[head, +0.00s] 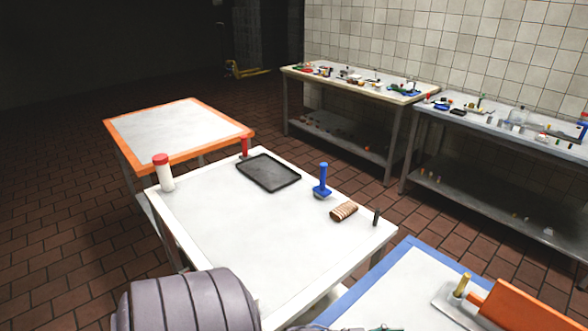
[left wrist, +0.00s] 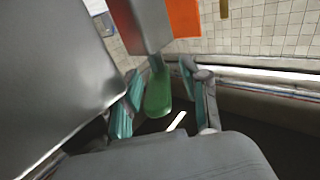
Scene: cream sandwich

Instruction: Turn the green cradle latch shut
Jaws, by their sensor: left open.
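The green cradle latch (left wrist: 158,95) shows in the left wrist view as a rounded green lever hanging below a grey block (left wrist: 140,22). My left gripper (left wrist: 161,82) is open, with one teal-padded finger on either side of the latch. I cannot tell whether either finger touches it. An orange block (left wrist: 184,18) is beside the grey block; an orange block (head: 530,305) also shows at the bottom right of the head view. In the head view, the latch cannot be made out clearly. My right gripper is not in view.
A blue-edged table (head: 385,268) is at the bottom right, with an upright gold cylinder (head: 462,284). The white table (head: 250,235) holds a black tray (head: 268,172), a blue-handled tool (head: 322,180) and a brown striped roll (head: 344,211). Its near middle is clear.

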